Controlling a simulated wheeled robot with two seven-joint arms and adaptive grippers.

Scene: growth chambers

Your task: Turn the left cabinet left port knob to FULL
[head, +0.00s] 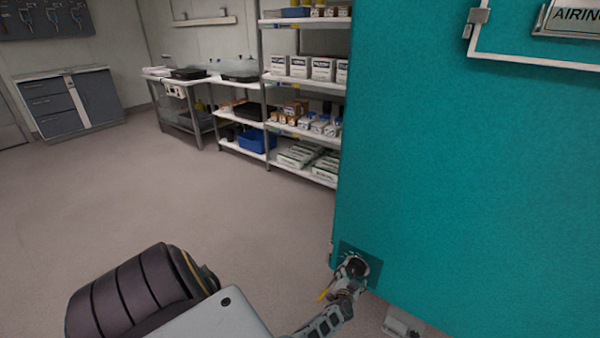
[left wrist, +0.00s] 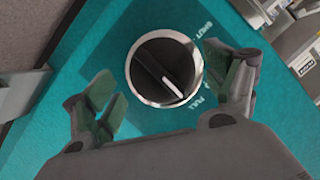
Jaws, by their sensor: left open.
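The teal cabinet (head: 450,150) fills the right of the head view. Its dark round port knob (head: 357,267) sits low near the left edge, on a dark plate, partly covered by my left gripper (head: 347,280). In the left wrist view the knob (left wrist: 150,62) has a pale ring and a raised bar with a white pointer line. The line points to the lower right, near the printed word FULL; SHUT is printed at the upper right. My left gripper (left wrist: 163,72) is open, with one finger on each side of the knob and visible gaps between. My right gripper is out of view.
A white rail (head: 530,62) and a sign (head: 572,18) are on the cabinet's upper front. Shelves with boxes (head: 305,85) stand behind to its left. A grey drawer cabinet (head: 70,103) is at the far left. The floor (head: 200,190) between is clear.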

